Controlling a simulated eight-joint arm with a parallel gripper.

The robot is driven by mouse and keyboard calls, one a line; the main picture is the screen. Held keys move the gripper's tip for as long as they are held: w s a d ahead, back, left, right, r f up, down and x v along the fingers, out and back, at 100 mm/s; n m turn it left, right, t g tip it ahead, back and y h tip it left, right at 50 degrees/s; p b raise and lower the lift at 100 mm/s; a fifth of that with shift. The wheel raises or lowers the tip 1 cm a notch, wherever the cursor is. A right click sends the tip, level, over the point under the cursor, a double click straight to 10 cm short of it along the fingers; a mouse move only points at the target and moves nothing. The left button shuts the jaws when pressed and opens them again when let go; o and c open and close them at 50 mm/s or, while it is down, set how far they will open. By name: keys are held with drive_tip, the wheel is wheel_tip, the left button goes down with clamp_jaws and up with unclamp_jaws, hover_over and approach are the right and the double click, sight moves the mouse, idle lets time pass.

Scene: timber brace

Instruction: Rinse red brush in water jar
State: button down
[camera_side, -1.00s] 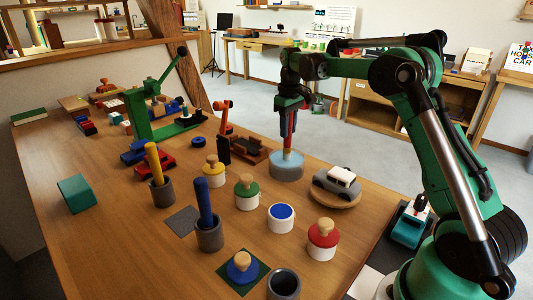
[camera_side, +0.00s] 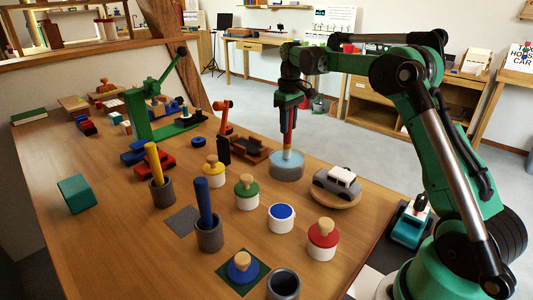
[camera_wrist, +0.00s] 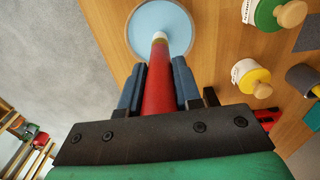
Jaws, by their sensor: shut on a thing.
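The red brush (camera_wrist: 158,85) is held upright, tip down, between the fingers of my gripper (camera_wrist: 158,90). The side view shows my gripper (camera_side: 289,125) above the water jar (camera_side: 287,170). The brush's pale lower part (camera_side: 287,154) is over the jar's opening. In the wrist view this pale end reaches the pale blue water (camera_wrist: 160,20). I cannot tell how deep the tip goes.
A grey toy car (camera_side: 337,182) on a round wooden base stands right of the jar. Left of it are a brown toy (camera_side: 250,150), a yellow-lidded pot (camera_side: 214,172) and a green-lidded pot (camera_side: 247,190). Blue (camera_side: 205,205) and yellow (camera_side: 153,162) brushes stand in grey holders.

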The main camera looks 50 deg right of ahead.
drive_tip(key=shift+r, duration=2.9)
drive_tip(key=shift+a, duration=0.1)
